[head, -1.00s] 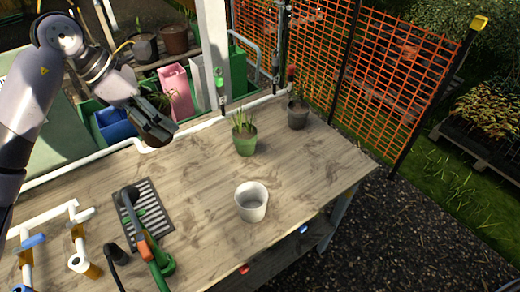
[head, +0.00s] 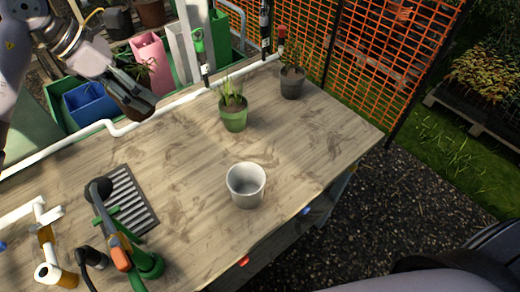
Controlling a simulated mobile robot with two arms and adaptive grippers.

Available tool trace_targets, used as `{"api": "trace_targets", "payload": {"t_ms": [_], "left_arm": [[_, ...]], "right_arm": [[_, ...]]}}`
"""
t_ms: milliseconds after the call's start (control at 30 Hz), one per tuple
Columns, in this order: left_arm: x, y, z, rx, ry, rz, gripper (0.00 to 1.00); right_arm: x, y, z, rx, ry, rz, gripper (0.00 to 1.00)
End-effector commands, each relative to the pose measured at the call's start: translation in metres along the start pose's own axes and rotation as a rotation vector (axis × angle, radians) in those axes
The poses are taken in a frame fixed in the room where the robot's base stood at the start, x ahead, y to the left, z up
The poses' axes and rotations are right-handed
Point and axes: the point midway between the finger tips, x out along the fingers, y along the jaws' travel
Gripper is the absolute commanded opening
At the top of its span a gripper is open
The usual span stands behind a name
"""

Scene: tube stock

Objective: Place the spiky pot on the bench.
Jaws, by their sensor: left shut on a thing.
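My left gripper (head: 137,98) is at the upper left, near the bench's back edge in the picture. It is shut on a brown pot, which is mostly hidden by the fingers; spiky leaves (head: 143,67) show just above them. The wooden bench (head: 185,170) has a wide bare top. A green pot with upright spiky leaves (head: 233,118) stands near its back edge, and a dark grey pot with a plant (head: 292,84) stands at the far corner. My right gripper is not in view.
An empty white pot (head: 246,188) stands near the front edge. A ridged dark tray (head: 128,198), a green and orange tool (head: 122,255) and white pipe fittings (head: 40,225) occupy the left. A white pipe (head: 120,132) runs along the back. Bare wood lies between.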

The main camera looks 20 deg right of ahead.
Motion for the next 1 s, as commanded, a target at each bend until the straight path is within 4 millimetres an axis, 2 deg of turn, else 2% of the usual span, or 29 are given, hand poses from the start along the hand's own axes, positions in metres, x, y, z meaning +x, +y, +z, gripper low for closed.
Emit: {"api": "trace_targets", "payload": {"t_ms": [33, 200, 433, 533, 1000], "left_arm": [[0.011, 0.0, -0.006, 0.0, -0.001, 0.001, 0.32], [0.02, 0.0, -0.011, 0.001, -0.001, 0.001, 0.32], [0.022, 0.0, -0.012, 0.0, -0.001, 0.001, 0.32], [0.031, 0.0, -0.018, -0.001, 0.0, -0.003, 0.32], [0.132, -0.001, -0.076, -0.004, -0.002, -0.004, 0.32]], "right_arm": [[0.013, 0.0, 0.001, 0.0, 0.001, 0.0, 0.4], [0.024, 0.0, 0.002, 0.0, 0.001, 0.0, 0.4], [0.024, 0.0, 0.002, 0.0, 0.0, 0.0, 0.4], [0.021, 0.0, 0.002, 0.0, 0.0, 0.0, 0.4], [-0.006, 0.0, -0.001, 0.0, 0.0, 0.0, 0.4]]}}
